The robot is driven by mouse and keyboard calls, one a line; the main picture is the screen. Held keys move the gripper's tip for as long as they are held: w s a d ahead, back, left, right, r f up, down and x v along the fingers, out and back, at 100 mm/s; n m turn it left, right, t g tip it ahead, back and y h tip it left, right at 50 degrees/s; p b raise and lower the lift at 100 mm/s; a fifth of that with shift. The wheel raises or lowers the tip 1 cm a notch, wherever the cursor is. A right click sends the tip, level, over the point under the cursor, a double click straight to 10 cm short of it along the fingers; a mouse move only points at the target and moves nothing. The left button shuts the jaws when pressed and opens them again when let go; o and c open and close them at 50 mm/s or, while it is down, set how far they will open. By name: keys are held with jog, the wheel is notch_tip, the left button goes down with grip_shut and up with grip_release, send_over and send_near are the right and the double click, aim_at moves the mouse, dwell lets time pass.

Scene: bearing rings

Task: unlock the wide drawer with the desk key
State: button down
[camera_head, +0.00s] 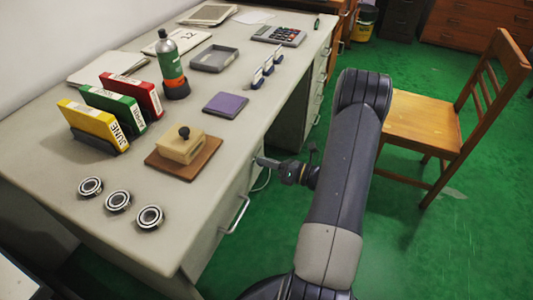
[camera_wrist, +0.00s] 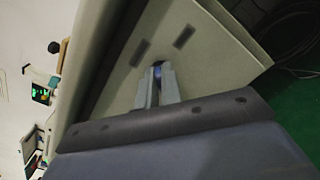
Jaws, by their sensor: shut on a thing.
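My gripper (camera_head: 262,161) is at the front side of the grey desk, just below the top's edge. In the wrist view its two fingers (camera_wrist: 157,86) are closed together on a small bluish thing, which I take to be the desk key (camera_wrist: 157,66). Most of the key is hidden between the fingers. The fingertips point at a pale panel (camera_wrist: 195,75) with two dark rectangular marks, likely a drawer front. The lock is not visible, and I cannot tell whether the key is in it.
The desk top (camera_head: 185,225) holds three bearing rings (camera_head: 118,201), coloured boxes (camera_head: 118,107), a wooden block on a brown board (camera_head: 205,162) and a green bottle (camera_head: 170,62). A drawer handle (camera_head: 236,215) sticks out below. A wooden chair (camera_head: 425,122) stands right of my arm.

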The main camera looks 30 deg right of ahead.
jog(key=shift+f+m+p, duration=0.15)
jog(key=shift+m+p, duration=3.1)
jog(key=shift+m, duration=1.85)
jog(key=c, duration=1.6)
grip_release()
jog(key=shift+d, duration=0.1)
jog(key=v, duration=1)
jog(key=shift+s+d, duration=0.25)
jog(key=shift+s, duration=0.05)
